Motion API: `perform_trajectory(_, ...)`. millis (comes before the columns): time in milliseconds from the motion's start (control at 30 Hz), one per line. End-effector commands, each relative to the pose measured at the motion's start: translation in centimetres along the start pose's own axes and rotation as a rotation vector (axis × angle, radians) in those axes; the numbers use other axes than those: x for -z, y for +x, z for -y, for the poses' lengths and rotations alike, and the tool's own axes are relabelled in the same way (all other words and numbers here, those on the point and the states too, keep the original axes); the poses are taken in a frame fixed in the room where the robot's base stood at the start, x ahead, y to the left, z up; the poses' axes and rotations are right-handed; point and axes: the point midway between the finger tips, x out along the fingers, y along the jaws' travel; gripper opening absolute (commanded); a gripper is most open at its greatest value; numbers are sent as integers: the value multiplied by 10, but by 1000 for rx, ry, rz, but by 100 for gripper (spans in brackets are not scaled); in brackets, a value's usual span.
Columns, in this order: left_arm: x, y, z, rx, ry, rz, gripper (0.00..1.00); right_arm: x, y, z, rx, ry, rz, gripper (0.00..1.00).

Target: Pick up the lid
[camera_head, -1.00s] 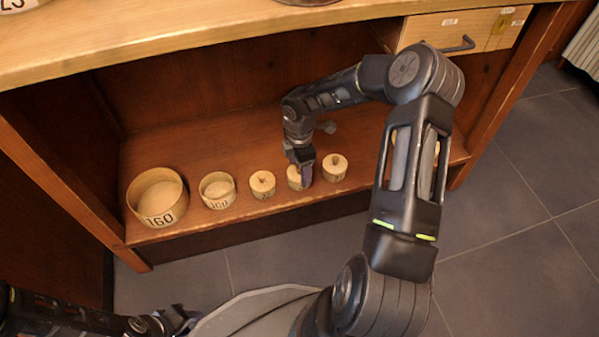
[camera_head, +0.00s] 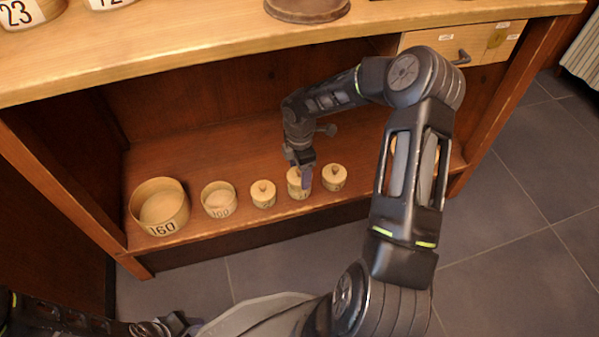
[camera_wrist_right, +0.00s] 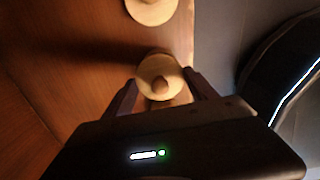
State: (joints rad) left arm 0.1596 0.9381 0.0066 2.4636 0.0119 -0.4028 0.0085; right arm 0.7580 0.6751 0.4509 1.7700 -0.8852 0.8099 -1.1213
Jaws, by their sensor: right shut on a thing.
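The lid (camera_head: 293,175) is a small round pale-wood disc with a knob, at the fourth round box from the left on the shelf. In the right wrist view the lid (camera_wrist_right: 158,72) sits between the two dark fingers. My right gripper (camera_head: 302,174) is shut on it, and its fingers hide part of it. The box (camera_head: 297,192) stands upright under the lid. The lid looks slightly raised from it, but the gap is not clear. My left gripper (camera_head: 177,323) is low at the left, and its jaws cannot be made out.
Open boxes marked 100 (camera_head: 219,200) and 160 (camera_head: 160,207) are farther left. The wooden worktop (camera_head: 230,52) overhangs the shelf, with a drawer (camera_head: 480,43) at right.

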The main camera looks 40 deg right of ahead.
Motion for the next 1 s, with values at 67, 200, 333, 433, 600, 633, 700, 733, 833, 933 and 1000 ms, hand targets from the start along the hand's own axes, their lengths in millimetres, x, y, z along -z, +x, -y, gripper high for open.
perform_trajectory(67,-1,-8,-3,0,1,2,36,1,-8,8,3,-3,2,28)
perform_trajectory(200,-1,-18,-6,0,1,8,36,5,-10,38,3,-5,2,28)
perform_trajectory(333,-2,-29,-9,0,2,13,36,10,-10,77,3,-5,1,28)
perform_trajectory(433,-3,-33,-10,0,2,16,36,14,-9,108,3,-4,0,28)
perform_trajectory(600,-3,-32,-9,0,2,17,36,19,-5,149,1,-4,0,28)
perform_trajectory(633,-3,-32,-9,0,2,17,36,19,-5,154,1,-3,0,28)
perform_trajectory(700,-3,-29,-9,0,2,16,36,21,-4,164,-1,-4,0,28)
perform_trajectory(733,-3,-29,-8,0,2,16,36,21,-4,168,0,-2,0,28)
perform_trajectory(833,-3,-28,-8,0,2,15,36,22,-4,175,-1,-2,0,28)
perform_trajectory(933,-3,-28,-8,0,1,15,36,22,-5,179,-1,0,-1,28)
perform_trajectory(1000,-3,-28,-8,0,2,15,36,22,-5,179,0,0,-1,28)
